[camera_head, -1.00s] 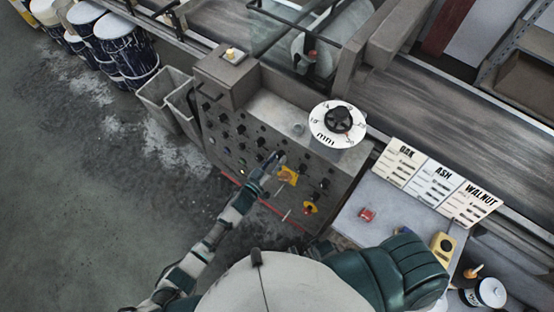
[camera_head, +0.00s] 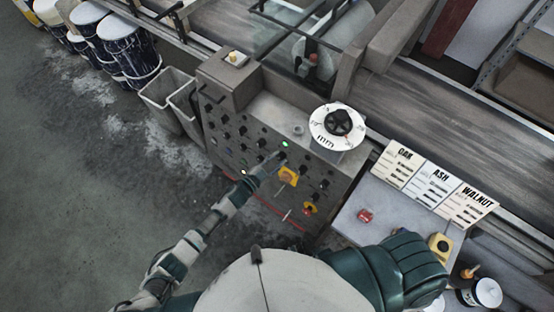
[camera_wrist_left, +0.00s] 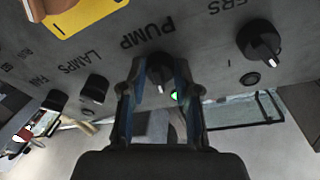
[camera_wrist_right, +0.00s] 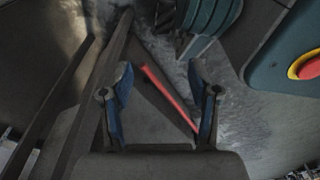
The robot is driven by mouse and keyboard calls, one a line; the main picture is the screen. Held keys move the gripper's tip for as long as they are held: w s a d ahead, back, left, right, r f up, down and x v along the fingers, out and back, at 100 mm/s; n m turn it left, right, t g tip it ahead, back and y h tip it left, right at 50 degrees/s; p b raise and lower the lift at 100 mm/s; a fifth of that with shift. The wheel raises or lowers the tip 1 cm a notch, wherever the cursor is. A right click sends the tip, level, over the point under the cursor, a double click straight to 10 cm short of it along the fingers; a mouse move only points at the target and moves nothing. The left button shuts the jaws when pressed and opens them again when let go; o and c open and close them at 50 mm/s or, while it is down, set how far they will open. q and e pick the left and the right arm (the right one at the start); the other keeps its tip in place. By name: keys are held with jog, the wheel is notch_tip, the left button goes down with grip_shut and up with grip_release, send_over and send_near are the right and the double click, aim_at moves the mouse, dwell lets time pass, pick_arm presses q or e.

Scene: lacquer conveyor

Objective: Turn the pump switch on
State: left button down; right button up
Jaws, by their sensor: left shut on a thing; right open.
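The pump switch (camera_wrist_left: 158,72) is a black rotary knob beside the label PUMP (camera_wrist_left: 146,36) on the grey control panel (camera_head: 232,128). My left gripper (camera_head: 279,159) reaches the panel from the left. In the left wrist view its fingers (camera_wrist_left: 160,68) are closed on both sides of the pump switch. A green lamp (camera_wrist_left: 174,96) next to the switch is lit; it also shows in the head view (camera_head: 285,144). My right gripper (camera_wrist_right: 158,88) is open and empty in the right wrist view. The head view does not show it.
Other black knobs surround the switch, including one near LAMPS (camera_wrist_left: 94,90) and a large one (camera_wrist_left: 262,42). A yellow plate (camera_head: 288,176) lies close to the left gripper. A white dial (camera_head: 326,112) tops the panel. A side table (camera_head: 385,205) stands at right.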

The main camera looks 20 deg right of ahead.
pick_arm(q)
jog(key=shift+w+a+m+g+p, duration=0.15)
jog(key=shift+m+g+p, duration=0.25)
jog(key=shift+m, duration=1.4)
pick_arm(e)
jog(key=shift+s+d+f, duration=0.15)
jog(key=shift+s+f, duration=0.15)
jog(key=shift+s, duration=0.3)
jog(key=shift+s+d+f, duration=0.1)
jog(key=shift+s+f, duration=0.2)
jog(key=shift+s, duration=0.25)
pick_arm(q)
jog(key=c, duration=0.9)
grip_release()
jog(key=shift+o, duration=0.4)
jog(key=shift+w+d, duration=0.1)
jog(key=shift+d, duration=0.1)
pick_arm(e)
jog(key=shift+d+f, duration=0.1)
jog(key=shift+w, duration=0.1)
pick_arm(q)
jog(key=v, duration=1.2)
